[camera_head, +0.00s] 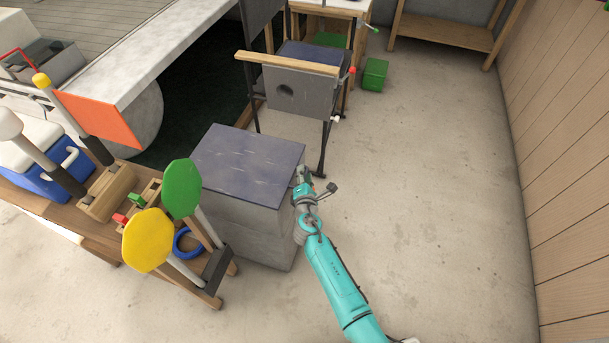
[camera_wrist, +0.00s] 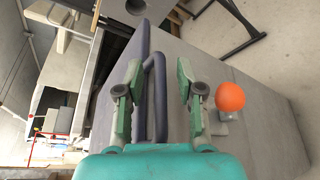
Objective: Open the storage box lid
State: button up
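The storage box (camera_head: 240,220) is a grey block on the floor with a flat dark blue-purple lid (camera_head: 250,155) lying shut on top. My gripper (camera_head: 304,177) is at the lid's right edge in the head view. In the wrist view the grey box wall (camera_wrist: 262,125) fills the right, and the lid (camera_wrist: 140,45) shows as a dark edge strip. A dark bar handle (camera_wrist: 161,100) stands out from the lid edge. My gripper (camera_wrist: 158,72) is open, with one finger on each side of the handle and a visible gap on the right. An orange knob (camera_wrist: 230,97) sits on the box wall beside the right finger.
A wooden bench (camera_head: 90,225) with green and yellow paddles (camera_head: 181,188) stands close to the box's left. A green box (camera_head: 375,74) lies farther back. The concrete floor (camera_head: 440,200) on the right is clear.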

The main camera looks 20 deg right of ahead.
grip_shut()
jog(key=shift+r, duration=0.1)
